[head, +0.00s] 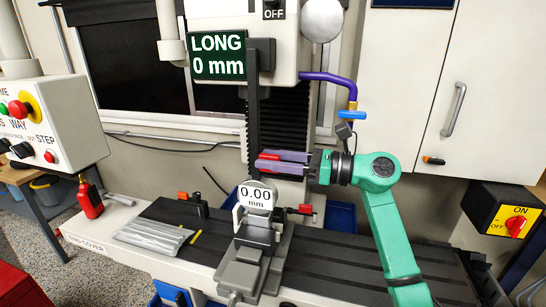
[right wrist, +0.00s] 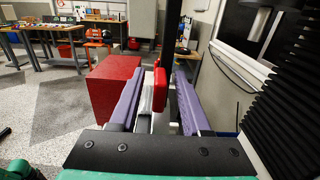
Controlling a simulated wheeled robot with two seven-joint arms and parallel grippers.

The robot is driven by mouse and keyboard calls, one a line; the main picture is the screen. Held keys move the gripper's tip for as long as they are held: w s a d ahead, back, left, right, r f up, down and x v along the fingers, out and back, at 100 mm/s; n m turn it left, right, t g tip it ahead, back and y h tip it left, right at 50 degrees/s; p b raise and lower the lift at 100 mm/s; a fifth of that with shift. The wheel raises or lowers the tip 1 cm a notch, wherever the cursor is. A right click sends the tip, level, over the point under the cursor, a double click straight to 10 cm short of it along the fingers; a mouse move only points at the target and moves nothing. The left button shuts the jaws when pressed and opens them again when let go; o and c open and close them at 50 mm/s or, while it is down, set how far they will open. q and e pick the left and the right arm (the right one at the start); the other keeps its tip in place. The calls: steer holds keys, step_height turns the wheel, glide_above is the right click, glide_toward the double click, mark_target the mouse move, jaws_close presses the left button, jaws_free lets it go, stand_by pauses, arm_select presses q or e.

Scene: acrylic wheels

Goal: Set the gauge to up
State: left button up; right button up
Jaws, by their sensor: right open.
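A small white gauge display (head: 256,197) reading "0.00 mm" stands above the grey vise (head: 252,262) on the machine table. A dark upright bar (head: 253,110) rises behind it. A red piece (head: 268,156) shows by my right gripper (head: 280,162), just above the display. In the right wrist view the red piece (right wrist: 160,88) lies between the two purple fingers of my right gripper (right wrist: 157,95), with a pale grey part beside it. The fingers are open, with a gap visible on the right side; contact on the left is unclear. My left gripper is not in view.
A larger panel (head: 218,55) reads "LONG 0 mm" on the machine head. A blue-tipped purple hose (head: 330,78) hangs above my right wrist. A control box (head: 40,125) stands at left. A yellow switch box (head: 505,215) is at right.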

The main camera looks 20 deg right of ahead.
jaws_close()
stand_by(1.3)
